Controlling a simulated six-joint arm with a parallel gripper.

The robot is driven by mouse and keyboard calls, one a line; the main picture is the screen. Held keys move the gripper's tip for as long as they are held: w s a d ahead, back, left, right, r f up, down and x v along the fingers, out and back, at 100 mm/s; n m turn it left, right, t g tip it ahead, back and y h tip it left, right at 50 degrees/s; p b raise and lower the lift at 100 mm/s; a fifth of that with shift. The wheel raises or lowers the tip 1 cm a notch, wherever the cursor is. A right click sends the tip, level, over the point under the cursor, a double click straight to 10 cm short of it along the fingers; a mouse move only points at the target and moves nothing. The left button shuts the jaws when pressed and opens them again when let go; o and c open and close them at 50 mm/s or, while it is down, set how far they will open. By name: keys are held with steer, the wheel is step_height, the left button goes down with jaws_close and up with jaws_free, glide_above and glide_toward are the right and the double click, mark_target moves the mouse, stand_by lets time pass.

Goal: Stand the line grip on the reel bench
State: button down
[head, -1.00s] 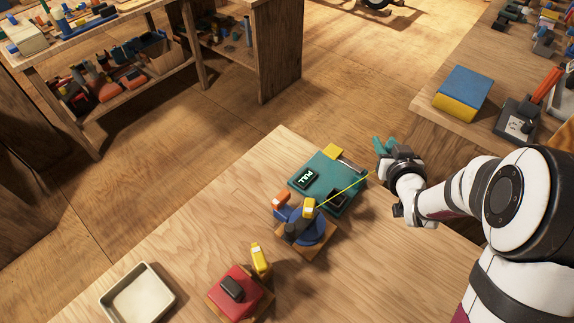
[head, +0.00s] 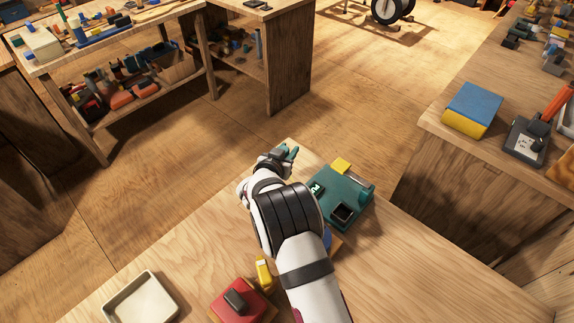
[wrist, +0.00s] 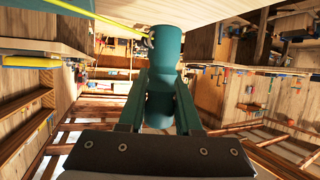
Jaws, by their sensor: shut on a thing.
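My gripper (head: 283,154) is at the far edge of the light wood bench (head: 200,245), left of the teal device. It is shut on a teal line grip (head: 291,152), whose tip pokes out past the fingers. In the wrist view, the grip (wrist: 164,48) is a teal cylinder between my two fingers (wrist: 160,105). A yellow line (wrist: 90,12) runs from its end towards the left, close to the bench surface. I cannot tell whether the grip touches the bench. My arm hides most of the blue reel (head: 327,237).
The teal device (head: 343,200) with a display and yellow block stands right of my gripper. A red block (head: 240,298), a small yellow piece (head: 264,270) and an empty white tray (head: 142,300) lie nearer.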

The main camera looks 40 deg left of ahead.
steer(key=shift+f, duration=2)
steer(key=shift+f, duration=0.1)
steer(key=c, duration=0.6)
jaws_free()
steer(key=shift+f, duration=0.1)
